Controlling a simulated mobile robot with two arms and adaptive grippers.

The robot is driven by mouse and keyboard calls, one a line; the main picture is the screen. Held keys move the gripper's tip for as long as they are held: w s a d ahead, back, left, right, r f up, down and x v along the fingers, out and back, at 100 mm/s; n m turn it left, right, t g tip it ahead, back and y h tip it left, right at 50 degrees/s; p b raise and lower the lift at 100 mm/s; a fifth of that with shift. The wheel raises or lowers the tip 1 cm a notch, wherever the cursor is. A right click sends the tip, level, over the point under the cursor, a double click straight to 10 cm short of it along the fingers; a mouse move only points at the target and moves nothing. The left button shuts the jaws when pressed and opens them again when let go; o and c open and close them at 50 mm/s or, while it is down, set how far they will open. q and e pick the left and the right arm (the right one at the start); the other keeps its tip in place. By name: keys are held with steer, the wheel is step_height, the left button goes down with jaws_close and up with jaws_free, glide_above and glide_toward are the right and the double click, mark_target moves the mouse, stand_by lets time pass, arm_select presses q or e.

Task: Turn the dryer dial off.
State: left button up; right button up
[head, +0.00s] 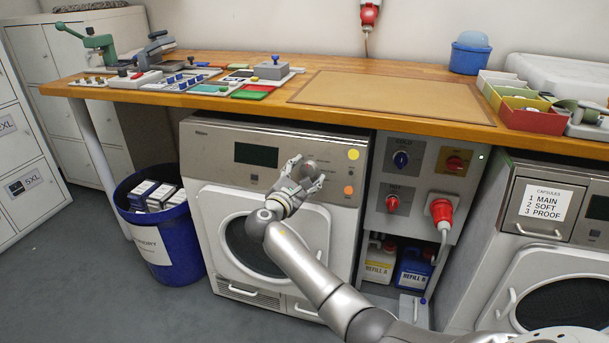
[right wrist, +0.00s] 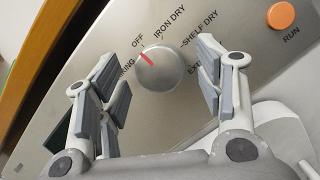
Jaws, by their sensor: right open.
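The dryer (head: 210,160) stands under the wooden bench, its door closed. Its round silver dial (right wrist: 160,69) shows between my right gripper's fingers in the right wrist view; it is partly visible in the head view (head: 310,167). The dial's red mark points up-left, close to the OFF label (right wrist: 137,40), between it and a label ending in "KING"; I cannot tell if it lines up exactly. My right gripper (head: 306,176) is open, fingers spread either side of the dial with nothing held. Contact with the dial is not clear. My left gripper is not in view.
An orange RUN button (right wrist: 281,15) sits right of the dial, and a yellow round button (head: 353,154) is above it in the head view. The bench edge (head: 330,112) overhangs the panel. A socket panel (head: 425,160) stands to the right, a blue bin (head: 187,240) left.

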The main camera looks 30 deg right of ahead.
steer(key=v, duration=1.2)
steer(key=shift+w, duration=0.1)
